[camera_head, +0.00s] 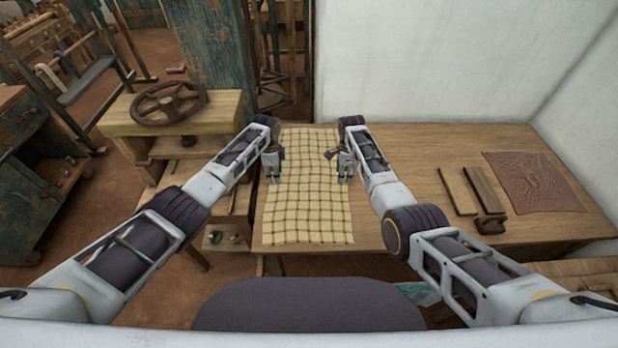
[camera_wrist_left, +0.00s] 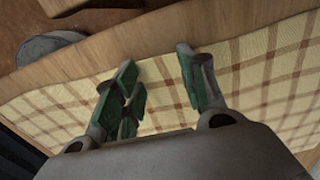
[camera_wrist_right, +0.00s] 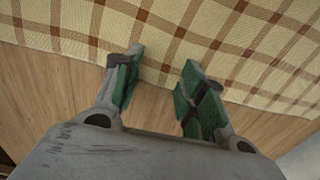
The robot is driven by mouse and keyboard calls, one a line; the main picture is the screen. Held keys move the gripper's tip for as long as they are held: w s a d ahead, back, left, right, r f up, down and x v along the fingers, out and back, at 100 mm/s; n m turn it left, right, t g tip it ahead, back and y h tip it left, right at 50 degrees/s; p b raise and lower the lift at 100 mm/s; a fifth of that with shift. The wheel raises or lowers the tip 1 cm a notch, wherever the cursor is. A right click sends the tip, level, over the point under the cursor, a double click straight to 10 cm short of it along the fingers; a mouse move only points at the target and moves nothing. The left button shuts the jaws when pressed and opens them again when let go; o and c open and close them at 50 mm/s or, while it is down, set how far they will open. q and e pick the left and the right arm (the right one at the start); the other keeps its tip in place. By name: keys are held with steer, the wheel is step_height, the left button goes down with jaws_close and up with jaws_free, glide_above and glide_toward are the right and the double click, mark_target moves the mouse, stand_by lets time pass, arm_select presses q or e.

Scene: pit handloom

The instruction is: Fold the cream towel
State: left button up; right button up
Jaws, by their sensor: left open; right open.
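The cream towel (camera_head: 308,200) with a brown check lies spread out flat on the wooden table, its long side running away from me. My left gripper (camera_head: 272,174) is open at the towel's left edge. In the left wrist view its fingers (camera_wrist_left: 160,88) are apart over the towel's border, with nothing between them but cloth below. My right gripper (camera_head: 345,173) is open at the right edge. In the right wrist view its fingers (camera_wrist_right: 160,85) straddle the line between cloth and bare wood. I cannot tell whether the fingertips touch the cloth.
The wooden table (camera_head: 420,160) is bare just right of the towel. Wooden bars (camera_head: 470,190) and a brown embossed sheet (camera_head: 532,182) lie further right. A white wall stands behind. A wooden stand with a dark wheel (camera_head: 168,102) is at the left.

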arm_select(q)
steer(key=shift+c, duration=0.3)
arm_select(e)
steer(key=shift+s, duration=0.1)
steer(key=shift+c, duration=0.3)
arm_select(q)
steer(key=shift+s, duration=0.1)
steer(key=c, duration=0.5)
arm_select(e)
steer(key=shift+f, duration=0.1)
steer(key=c, duration=0.5)
arm_select(q)
steer(key=shift+f, duration=0.15)
jaws_close()
arm_select(e)
steer(key=shift+f, duration=0.1)
jaws_close()
steer(key=shift+s, duration=0.1)
arm_select(q)
steer(key=shift+r+p, duration=0.25)
steer(key=shift+p, duration=0.1)
arm_select(e)
steer(key=shift+r, duration=0.3)
